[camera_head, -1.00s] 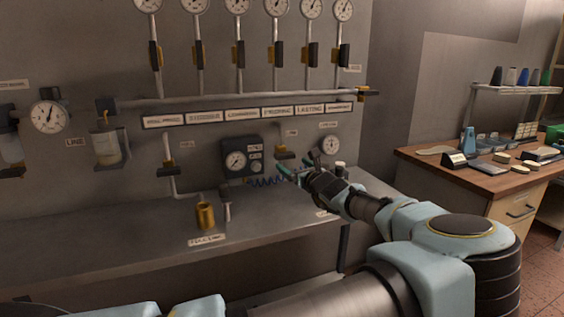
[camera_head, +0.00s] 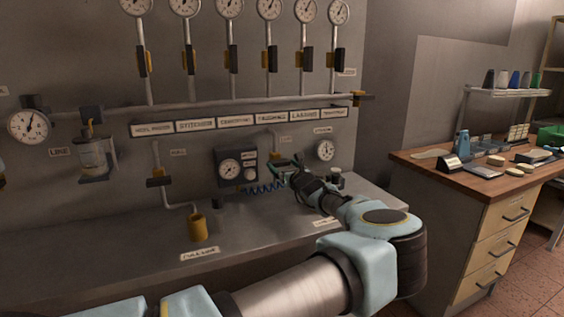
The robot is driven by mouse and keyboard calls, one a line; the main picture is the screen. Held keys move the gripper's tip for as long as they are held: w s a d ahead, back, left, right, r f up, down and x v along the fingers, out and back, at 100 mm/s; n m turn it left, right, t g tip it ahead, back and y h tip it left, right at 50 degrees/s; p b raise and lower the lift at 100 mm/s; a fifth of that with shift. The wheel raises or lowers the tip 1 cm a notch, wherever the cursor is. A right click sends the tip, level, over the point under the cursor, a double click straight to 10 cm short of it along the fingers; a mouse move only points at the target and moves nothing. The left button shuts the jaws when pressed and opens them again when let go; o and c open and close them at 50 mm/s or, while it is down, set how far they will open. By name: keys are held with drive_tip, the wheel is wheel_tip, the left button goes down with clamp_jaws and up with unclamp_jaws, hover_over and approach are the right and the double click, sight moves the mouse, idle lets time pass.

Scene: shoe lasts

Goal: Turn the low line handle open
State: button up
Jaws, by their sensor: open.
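A small dark and yellow valve handle (camera_head: 275,158) is on the wall right of the gauge box, below a small label too blurred to read. A second black and yellow handle (camera_head: 159,180) sits on the pipe at the left, above a brass cup. I cannot read which label says low line.
The dark gauge box (camera_head: 236,168) and a blue coiled hose (camera_head: 266,188) are left of my gripper. A round gauge (camera_head: 324,150) is to its right. The grey bench (camera_head: 120,248) is mostly clear, with a brass cup (camera_head: 197,228). A wooden desk (camera_head: 470,178) stands at the right.

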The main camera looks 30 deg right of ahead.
drive_tip(key=shift+w, duration=0.55)
drive_tip(key=c, duration=1)
drive_tip(key=shift+f, duration=0.1)
